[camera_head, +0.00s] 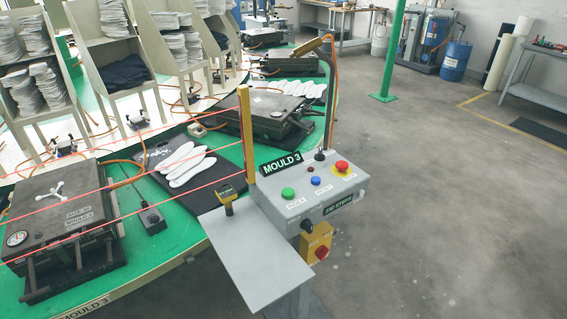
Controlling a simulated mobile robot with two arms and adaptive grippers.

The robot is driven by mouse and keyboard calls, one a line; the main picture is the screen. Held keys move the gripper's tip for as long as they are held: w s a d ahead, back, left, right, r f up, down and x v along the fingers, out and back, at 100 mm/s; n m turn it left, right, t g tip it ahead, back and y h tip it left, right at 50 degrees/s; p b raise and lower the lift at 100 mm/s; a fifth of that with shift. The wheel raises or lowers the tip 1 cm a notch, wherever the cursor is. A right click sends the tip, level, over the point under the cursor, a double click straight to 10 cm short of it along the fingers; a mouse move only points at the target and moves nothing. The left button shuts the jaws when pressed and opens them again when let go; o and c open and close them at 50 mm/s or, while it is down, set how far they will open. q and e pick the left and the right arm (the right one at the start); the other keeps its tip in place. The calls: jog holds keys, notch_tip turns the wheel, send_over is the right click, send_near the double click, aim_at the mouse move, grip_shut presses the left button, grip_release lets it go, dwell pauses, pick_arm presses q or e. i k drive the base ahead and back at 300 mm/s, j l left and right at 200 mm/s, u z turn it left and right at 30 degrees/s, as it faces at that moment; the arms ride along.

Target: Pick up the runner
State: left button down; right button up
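A small white branched piece (58,191), which looks like the runner, lies on top of the dark mould (80,194) at the left. The mould appears closed and sits on the green carousel table (150,262). Neither of my grippers is in view, so I cannot see whether they hold anything.
Red light beams run left from a yellow post (246,135) across the mould. A control box marked MOULD 3 (312,188) and a grey shelf (255,260) stand in front. White insoles (186,163) lie on a black mat. Open floor (440,220) is at the right.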

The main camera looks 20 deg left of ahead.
aim_at(54, 193)
jog(key=u, duration=2.1)
jog(key=j, duration=0.35)
